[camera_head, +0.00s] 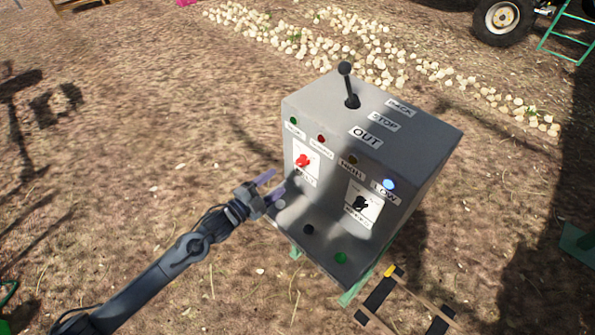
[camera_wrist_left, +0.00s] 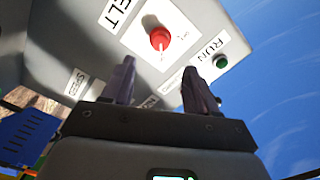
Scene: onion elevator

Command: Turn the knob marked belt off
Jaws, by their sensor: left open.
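The grey control box (camera_head: 390,127) stands in the middle of the head view. On its front is a red knob (camera_head: 303,161) on a white plate; in the left wrist view the red knob (camera_wrist_left: 160,39) sits beside a label reading BELT. A black knob (camera_head: 361,203) is on a second white plate to the right. My left gripper (camera_head: 270,186) is open and empty, just in front of the box and below and left of the red knob. In the left wrist view its two fingers (camera_wrist_left: 158,85) point toward the panel, apart from the knob. My right gripper is not in view.
A black lever (camera_head: 348,86) stands on the box top near labels IN, STOP and OUT. Onions (camera_head: 330,45) lie in rows behind. A tractor wheel (camera_head: 503,17) is at upper right.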

